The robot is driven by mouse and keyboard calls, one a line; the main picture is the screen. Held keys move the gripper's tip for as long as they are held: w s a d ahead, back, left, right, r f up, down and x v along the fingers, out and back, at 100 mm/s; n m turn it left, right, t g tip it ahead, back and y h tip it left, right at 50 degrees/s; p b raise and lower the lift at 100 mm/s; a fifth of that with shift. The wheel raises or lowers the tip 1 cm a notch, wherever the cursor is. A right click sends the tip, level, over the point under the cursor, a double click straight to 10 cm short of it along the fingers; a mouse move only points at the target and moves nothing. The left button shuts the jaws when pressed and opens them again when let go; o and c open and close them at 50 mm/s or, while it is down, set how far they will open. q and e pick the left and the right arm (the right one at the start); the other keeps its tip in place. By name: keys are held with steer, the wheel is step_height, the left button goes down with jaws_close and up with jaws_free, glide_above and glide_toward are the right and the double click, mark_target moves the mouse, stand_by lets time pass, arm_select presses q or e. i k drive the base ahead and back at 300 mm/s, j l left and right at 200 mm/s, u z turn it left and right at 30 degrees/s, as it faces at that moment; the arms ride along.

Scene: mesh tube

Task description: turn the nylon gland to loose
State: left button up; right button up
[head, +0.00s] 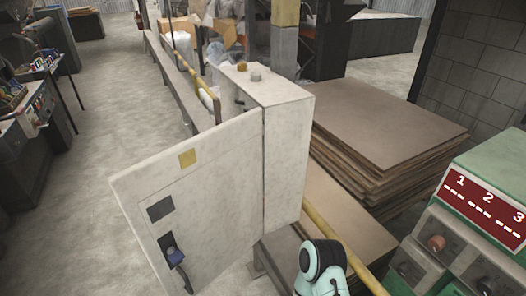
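A white metal cabinet (284,150) stands in the middle of the head view with its door (215,190) swung open towards me. Two small fittings sit on its top: a brass-yellow one (242,67) and a pale grey one (255,76). The grey one may be the nylon gland; they are too small to tell how tight either sits. Neither of my grippers is in view. A white and black part of my own arm shows at the bottom, in front of the cabinet and well below its top.
The door carries a blue and black handle (175,256). Stacked brown sheets (385,125) lie right of the cabinet, beside a yellow rail (335,238). A green numbered unit (480,215) stands at the right. Open floor (110,110) lies to the left.

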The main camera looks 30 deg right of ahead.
mark_target(255, 76)
steer(key=j+z, duration=0.35)
steer(key=i+j+z, duration=0.1)
steer(key=z, duration=0.25)
steer(key=j+z, duration=2)
steer(key=j, duration=0.25)
steer(key=j+z, duration=0.25)
steer(key=j, duration=0.85)
steer(key=j+z, duration=0.3)
steer(key=j, duration=0.75)
